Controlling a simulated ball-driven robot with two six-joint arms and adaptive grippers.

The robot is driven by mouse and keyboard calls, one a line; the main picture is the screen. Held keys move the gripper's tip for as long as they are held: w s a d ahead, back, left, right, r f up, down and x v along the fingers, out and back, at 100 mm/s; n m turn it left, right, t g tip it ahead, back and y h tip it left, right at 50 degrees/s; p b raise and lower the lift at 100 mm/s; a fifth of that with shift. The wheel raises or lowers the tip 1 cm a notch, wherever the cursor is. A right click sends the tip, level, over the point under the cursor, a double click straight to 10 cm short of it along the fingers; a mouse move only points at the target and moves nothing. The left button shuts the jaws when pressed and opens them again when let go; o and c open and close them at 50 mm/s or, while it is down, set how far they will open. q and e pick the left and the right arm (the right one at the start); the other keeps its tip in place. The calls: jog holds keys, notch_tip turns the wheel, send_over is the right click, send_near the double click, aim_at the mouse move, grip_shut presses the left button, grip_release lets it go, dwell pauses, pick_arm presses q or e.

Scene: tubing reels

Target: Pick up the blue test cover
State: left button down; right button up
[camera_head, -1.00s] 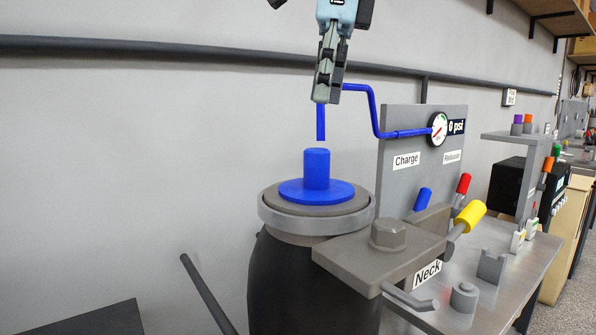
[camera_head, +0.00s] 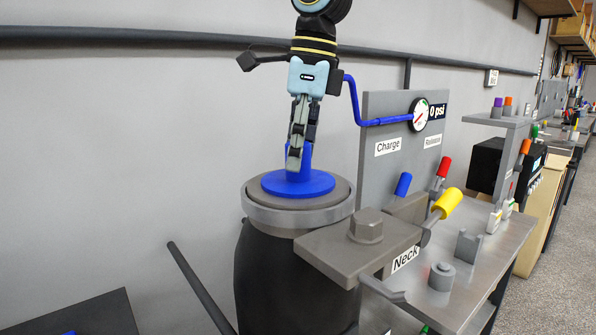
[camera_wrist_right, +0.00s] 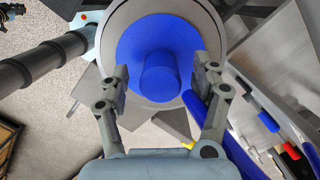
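The blue test cover (camera_head: 318,183) is a flat blue disc with an upright post, seated on the grey collar of a dark vessel. In the right wrist view its post (camera_wrist_right: 160,75) stands between the fingers of my right gripper (camera_wrist_right: 162,78), with a gap visible on each side. In the head view my right gripper (camera_head: 294,165) points down at the cover, and its fingers hide part of the post. The right gripper is open. My left gripper is not in view.
A blue tube (camera_head: 356,100) runs from the gauge (camera_head: 419,115) to behind my right gripper. The grey collar (camera_head: 275,222) rings the cover. A grey panel (camera_head: 355,150) and a Neck bracket (camera_head: 340,255) with a yellow handle (camera_head: 447,203) stand to the right.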

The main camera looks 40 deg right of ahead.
jog(key=c, duration=0.4)
grip_shut()
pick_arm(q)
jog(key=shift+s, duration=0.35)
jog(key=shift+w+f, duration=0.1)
pick_arm(e)
jog(key=shift+w+r, duration=0.1)
